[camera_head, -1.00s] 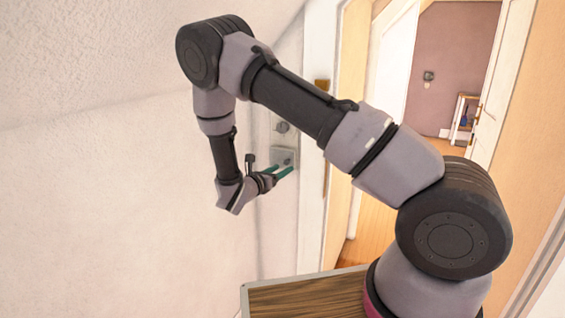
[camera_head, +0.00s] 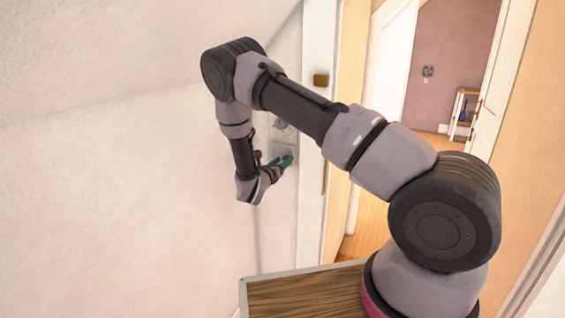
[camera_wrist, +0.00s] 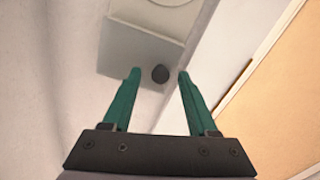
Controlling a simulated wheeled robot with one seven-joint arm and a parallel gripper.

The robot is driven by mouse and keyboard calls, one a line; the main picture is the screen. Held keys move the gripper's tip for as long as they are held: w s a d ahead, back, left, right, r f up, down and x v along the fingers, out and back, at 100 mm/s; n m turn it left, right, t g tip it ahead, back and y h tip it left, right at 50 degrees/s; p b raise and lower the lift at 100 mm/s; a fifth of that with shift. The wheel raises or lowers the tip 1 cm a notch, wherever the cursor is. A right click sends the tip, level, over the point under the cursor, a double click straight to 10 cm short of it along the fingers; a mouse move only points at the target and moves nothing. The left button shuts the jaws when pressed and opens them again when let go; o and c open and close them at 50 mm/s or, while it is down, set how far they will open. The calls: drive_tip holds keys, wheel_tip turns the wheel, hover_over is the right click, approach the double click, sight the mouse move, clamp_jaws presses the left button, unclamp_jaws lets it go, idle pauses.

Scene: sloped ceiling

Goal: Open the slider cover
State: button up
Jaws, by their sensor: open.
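The slider cover (camera_wrist: 140,48) is a grey square plate on the wall with a dark round knob (camera_wrist: 160,74) near its lower right corner. In the head view the cover (camera_head: 286,150) is partly hidden by my gripper. My gripper (camera_wrist: 157,74) is open, with its two green fingers pointing at the plate. In the wrist view the knob appears between the fingertips, with a gap on each side. The gripper (camera_head: 287,161) overlaps the lower part of the cover in the head view. I cannot tell whether the fingers touch it.
A round fitting (camera_head: 281,124) sits on the wall above the cover. A white door frame (camera_head: 313,160) stands just to the right, with an open doorway beyond. The sloped ceiling (camera_head: 130,50) closes in at the upper left.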

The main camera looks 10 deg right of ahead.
drive_tip(key=shift+w+d, duration=0.1)
clamp_jaws()
idle(1.4)
